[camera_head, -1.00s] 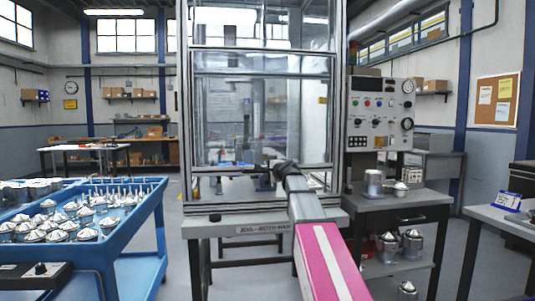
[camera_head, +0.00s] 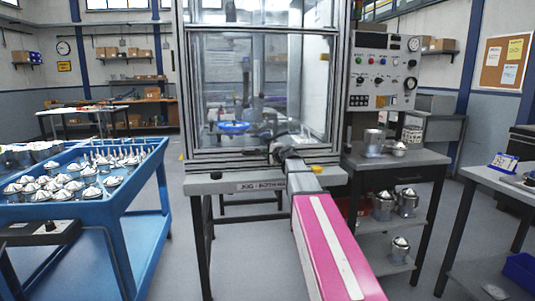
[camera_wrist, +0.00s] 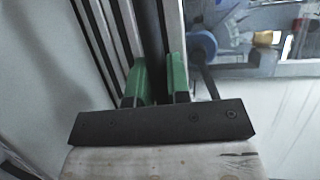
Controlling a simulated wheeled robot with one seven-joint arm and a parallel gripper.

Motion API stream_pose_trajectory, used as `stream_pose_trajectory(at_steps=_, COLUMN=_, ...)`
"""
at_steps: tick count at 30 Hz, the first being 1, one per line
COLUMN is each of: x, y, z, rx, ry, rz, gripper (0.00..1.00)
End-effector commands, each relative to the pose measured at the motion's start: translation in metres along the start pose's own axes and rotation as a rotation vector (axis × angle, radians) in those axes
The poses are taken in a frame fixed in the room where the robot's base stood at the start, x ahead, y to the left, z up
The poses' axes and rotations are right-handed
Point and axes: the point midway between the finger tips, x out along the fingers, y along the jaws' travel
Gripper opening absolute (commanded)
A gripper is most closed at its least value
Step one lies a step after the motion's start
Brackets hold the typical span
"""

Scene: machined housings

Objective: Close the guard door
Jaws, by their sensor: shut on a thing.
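The guard door (camera_head: 262,85) is a clear panel in a metal frame on the front of the machine enclosure in the head view. Its lower rail (camera_head: 225,155) is close above the enclosure's bottom sill; any remaining gap is hard to make out. My gripper (camera_head: 279,152) is at the door's lower edge, right of the middle. In the wrist view, the green fingertips of my gripper (camera_wrist: 158,80) stand on either side of a dark bar at the door, and they are shut on it. My wrist hides part of the lower rail in the head view.
A blue cart (camera_head: 100,205) with several metal housings stands at the left. A control panel (camera_head: 383,75) and a side table (camera_head: 395,160) with metal parts are at the right. A grey bench (camera_head: 500,185) is farther right. The floor between cart and machine is clear.

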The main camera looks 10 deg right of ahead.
Motion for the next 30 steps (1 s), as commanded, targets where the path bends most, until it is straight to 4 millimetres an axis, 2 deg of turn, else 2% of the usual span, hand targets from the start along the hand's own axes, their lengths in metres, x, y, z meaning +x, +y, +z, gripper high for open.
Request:
stream_pose_trajectory(at_steps=1, x=0.000, y=0.007, z=0.000, rx=-0.003, ry=-0.003, rz=0.013, gripper=0.00)
stream_pose_trajectory(at_steps=3, x=0.000, y=0.007, z=0.000, rx=-0.004, ry=-0.003, rz=0.014, gripper=0.00)
stream_pose_trajectory(at_steps=4, x=0.000, y=0.007, z=0.000, rx=-0.003, ry=-0.004, rz=0.015, gripper=0.27)
stream_pose_trajectory(at_steps=5, x=0.000, y=0.008, z=0.000, rx=-0.003, ry=-0.004, rz=0.015, gripper=0.36)
stream_pose_trajectory(at_steps=6, x=0.000, y=0.007, z=0.000, rx=-0.003, ry=-0.004, rz=0.014, gripper=0.42)
stream_pose_trajectory(at_steps=14, x=-0.001, y=0.005, z=0.000, rx=-0.002, ry=-0.002, rz=0.010, gripper=0.42)
stream_pose_trajectory(at_steps=19, x=-0.008, y=0.004, z=0.001, rx=-0.002, ry=-0.002, rz=0.008, gripper=0.42)
stream_pose_trajectory(at_steps=23, x=-0.024, y=0.004, z=0.001, rx=-0.002, ry=-0.001, rz=0.008, gripper=0.42)
stream_pose_trajectory(at_steps=30, x=-0.068, y=0.005, z=0.001, rx=-0.002, ry=-0.001, rz=0.009, gripper=0.42)
